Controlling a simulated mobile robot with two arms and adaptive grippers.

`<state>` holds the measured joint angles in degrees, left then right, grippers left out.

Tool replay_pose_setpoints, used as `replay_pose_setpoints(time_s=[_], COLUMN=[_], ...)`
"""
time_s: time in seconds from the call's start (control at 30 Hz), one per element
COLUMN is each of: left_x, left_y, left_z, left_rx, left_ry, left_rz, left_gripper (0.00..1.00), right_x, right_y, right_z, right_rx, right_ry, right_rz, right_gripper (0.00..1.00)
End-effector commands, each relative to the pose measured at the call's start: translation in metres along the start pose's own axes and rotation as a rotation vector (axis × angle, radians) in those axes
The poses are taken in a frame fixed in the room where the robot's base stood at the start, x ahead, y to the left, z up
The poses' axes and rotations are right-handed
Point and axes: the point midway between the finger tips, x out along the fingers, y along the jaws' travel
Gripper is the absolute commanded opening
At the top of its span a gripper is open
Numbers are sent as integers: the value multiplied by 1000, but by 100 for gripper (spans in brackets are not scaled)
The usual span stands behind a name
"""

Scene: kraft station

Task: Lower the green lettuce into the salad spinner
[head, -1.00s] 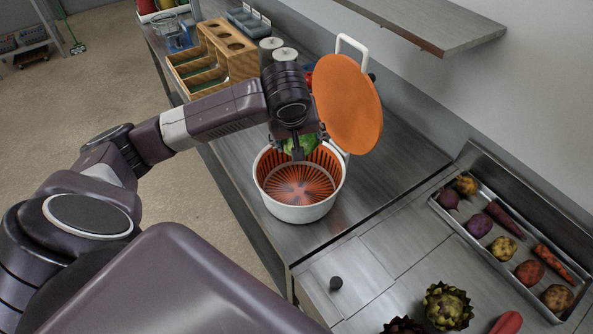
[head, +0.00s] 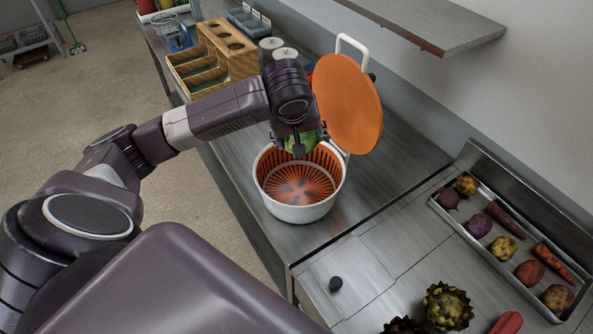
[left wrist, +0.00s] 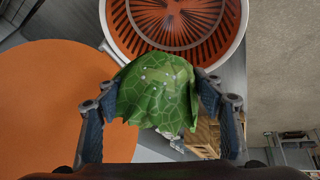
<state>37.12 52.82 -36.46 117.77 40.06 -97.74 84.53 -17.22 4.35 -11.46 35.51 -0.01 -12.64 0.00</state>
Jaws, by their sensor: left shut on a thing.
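The salad spinner (head: 302,214) is a white bowl with an orange slotted basket, standing on the steel counter with its orange lid (head: 347,105) tilted up and open behind it. My left gripper (head: 298,146) is shut on the green lettuce (head: 308,140) over the far part of the spinner's opening. In the left wrist view the lettuce (left wrist: 160,92) sits between both fingers, and the spinner (left wrist: 175,25) is beyond it. The basket floor that shows is empty. The lettuce is partly hidden by the gripper in the head view. My right gripper is not in view.
A metal tray (head: 461,206) of several root vegetables lies at the right by the wall. An artichoke (head: 447,306) stands at the front. A wooden organizer (head: 222,52) and two lidded canisters (head: 271,48) stand behind the spinner. A steel shelf (head: 425,22) hangs above right.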

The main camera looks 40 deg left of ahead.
Motion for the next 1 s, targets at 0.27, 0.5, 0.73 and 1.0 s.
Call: replay_pose_setpoints(time_s=[0.27, 0.5, 0.73, 1.0], left_x=[12, 23, 33, 45], left_y=[-2, -4, -6, -8], left_z=[6, 12, 17, 23], left_rx=[0, 0, 0, 0], left_ry=[-1, 0, -1, 0], left_rz=[0, 0, 0, 1], left_gripper=[35, 35, 35, 35], right_x=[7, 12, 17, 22], right_y=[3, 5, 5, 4], right_z=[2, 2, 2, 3], right_rx=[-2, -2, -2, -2], right_ry=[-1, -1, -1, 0], right_rz=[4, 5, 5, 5], right_gripper=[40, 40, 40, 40])
